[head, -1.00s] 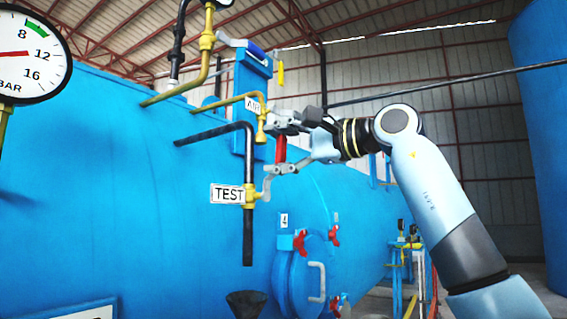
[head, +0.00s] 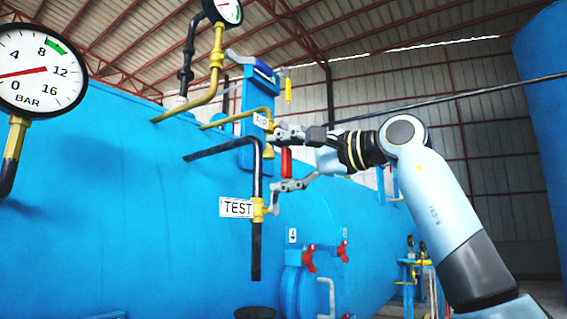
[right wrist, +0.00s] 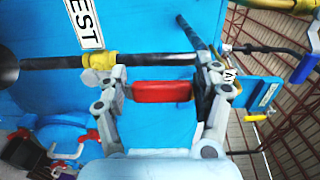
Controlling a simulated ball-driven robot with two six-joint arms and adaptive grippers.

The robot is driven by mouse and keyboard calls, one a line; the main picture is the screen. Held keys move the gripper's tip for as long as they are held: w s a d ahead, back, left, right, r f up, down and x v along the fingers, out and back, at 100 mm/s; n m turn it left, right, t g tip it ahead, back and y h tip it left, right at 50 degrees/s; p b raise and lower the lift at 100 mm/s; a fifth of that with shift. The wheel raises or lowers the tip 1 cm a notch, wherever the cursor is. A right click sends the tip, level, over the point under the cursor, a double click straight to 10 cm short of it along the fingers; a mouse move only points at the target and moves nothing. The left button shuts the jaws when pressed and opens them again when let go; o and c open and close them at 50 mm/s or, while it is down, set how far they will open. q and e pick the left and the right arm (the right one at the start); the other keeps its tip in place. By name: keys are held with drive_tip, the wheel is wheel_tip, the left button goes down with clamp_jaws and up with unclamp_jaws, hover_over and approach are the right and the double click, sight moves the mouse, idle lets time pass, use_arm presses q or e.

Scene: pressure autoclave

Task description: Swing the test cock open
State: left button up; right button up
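The test cock is a yellow valve body (head: 258,209) on a dark vertical pipe (head: 256,245), beside the white TEST sign (head: 237,207). In the right wrist view, the yellow valve body (right wrist: 99,61) and sign (right wrist: 84,22) are at upper left. A red handle (head: 286,161) stands upright near the cock; its link to the valve is hidden. My right gripper (head: 288,159) is open, one finger above the red handle and one below. The red handle (right wrist: 162,91) lies lengthwise between the spread fingers of the right gripper (right wrist: 160,82) in the wrist view. My left gripper is out of view.
A yellow pipe with an AIR sign (head: 261,121) is close above the gripper. The blue vessel (head: 120,210) fills the left. A pressure gauge (head: 38,70) is at upper left. A hatch with red clamps (head: 309,258) lies below. A dark funnel (head: 255,313) sits under the pipe.

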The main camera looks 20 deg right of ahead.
drive_tip(key=shift+s+d, duration=0.1)
drive_tip(key=shift+d, duration=0.05)
drive_tip(key=v, duration=1.1)
drive_tip(key=shift+s, duration=0.3)
drive_tip(key=shift+d, duration=0.2)
